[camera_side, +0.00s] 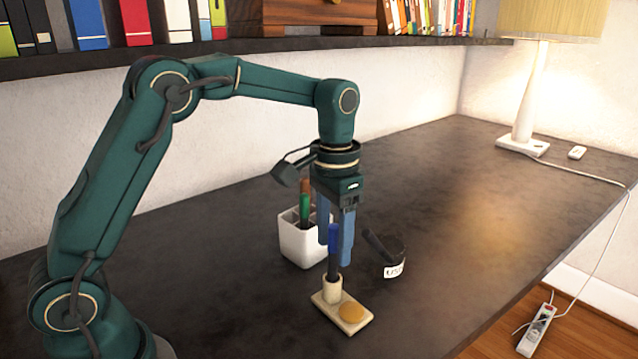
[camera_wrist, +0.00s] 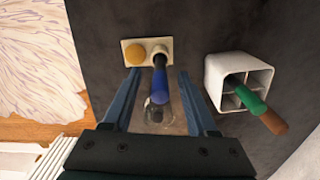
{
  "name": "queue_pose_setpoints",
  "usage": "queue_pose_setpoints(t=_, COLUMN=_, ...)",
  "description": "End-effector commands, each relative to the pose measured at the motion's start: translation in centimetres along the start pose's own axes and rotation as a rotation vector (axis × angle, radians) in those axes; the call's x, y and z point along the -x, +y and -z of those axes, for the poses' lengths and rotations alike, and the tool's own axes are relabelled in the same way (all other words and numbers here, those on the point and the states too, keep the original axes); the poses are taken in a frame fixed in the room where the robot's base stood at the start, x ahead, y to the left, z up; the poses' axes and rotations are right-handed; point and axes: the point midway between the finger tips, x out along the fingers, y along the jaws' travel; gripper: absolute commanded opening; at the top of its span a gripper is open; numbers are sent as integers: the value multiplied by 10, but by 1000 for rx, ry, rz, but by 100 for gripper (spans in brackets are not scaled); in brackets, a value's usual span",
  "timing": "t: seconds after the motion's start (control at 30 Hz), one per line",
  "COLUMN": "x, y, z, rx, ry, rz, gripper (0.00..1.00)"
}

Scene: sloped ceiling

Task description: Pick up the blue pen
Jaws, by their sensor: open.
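The blue pen (camera_side: 333,238) stands upright in a small cream holder (camera_side: 330,288). It has a blue upper part and a dark lower part. The holder's flat base bears a round orange-tan disc (camera_side: 352,312). My gripper (camera_side: 335,252) points down at the pen, its blue fingers on either side of the pen's upper part. In the wrist view the open fingers (camera_wrist: 159,74) flank the pen (camera_wrist: 159,88), with visible gaps on both sides. The holder (camera_wrist: 168,44) also shows there, beyond the fingertips. A blurred, see-through shape surrounds the pen's near end.
A white divided cup (camera_side: 301,248) with green and brown pens stands close behind my gripper. A black round pot (camera_side: 390,250) with a white label sits to the right. A lamp (camera_side: 525,100) stands at the back right.

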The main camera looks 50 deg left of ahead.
Motion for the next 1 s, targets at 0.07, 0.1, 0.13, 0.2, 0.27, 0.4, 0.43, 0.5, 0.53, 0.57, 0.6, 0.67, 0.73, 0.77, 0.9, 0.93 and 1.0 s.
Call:
queue_pose_setpoints(t=0.07, x=-10, y=0, z=-1, rx=0, ry=-4, rz=-1, gripper=58)
queue_pose_setpoints(t=0.1, x=-13, y=0, z=-1, rx=0, ry=-3, rz=0, gripper=58)
queue_pose_setpoints(t=0.13, x=-15, y=0, z=-1, rx=0, ry=-3, rz=0, gripper=58)
queue_pose_setpoints(t=0.2, x=-18, y=0, z=0, rx=0, ry=-2, rz=0, gripper=58)
queue_pose_setpoints(t=0.27, x=-20, y=0, z=0, rx=0, ry=-1, rz=0, gripper=58)
queue_pose_setpoints(t=0.4, x=-20, y=0, z=0, rx=0, ry=0, rz=0, gripper=58)
queue_pose_setpoints(t=0.43, x=-20, y=0, z=0, rx=0, ry=0, rz=0, gripper=58)
queue_pose_setpoints(t=0.5, x=-20, y=0, z=0, rx=0, ry=0, rz=0, gripper=47)
queue_pose_setpoints(t=0.53, x=-20, y=0, z=0, rx=0, ry=0, rz=0, gripper=35)
queue_pose_setpoints(t=0.57, x=-20, y=0, z=0, rx=0, ry=0, rz=0, gripper=24)
queue_pose_setpoints(t=0.6, x=-20, y=0, z=0, rx=0, ry=0, rz=0, gripper=9)
queue_pose_setpoints(t=0.67, x=-20, y=0, z=0, rx=0, ry=0, rz=0, gripper=0)
queue_pose_setpoints(t=0.73, x=-19, y=0, z=0, rx=0, ry=0, rz=0, gripper=0)
queue_pose_setpoints(t=0.77, x=-19, y=0, z=0, rx=0, ry=1, rz=0, gripper=0)
queue_pose_setpoints(t=0.9, x=-19, y=0, z=0, rx=0, ry=1, rz=0, gripper=0)
queue_pose_setpoints(t=0.93, x=-19, y=0, z=0, rx=0, ry=1, rz=0, gripper=0)
queue_pose_setpoints(t=1.0, x=-18, y=0, z=0, rx=0, ry=1, rz=0, gripper=0)
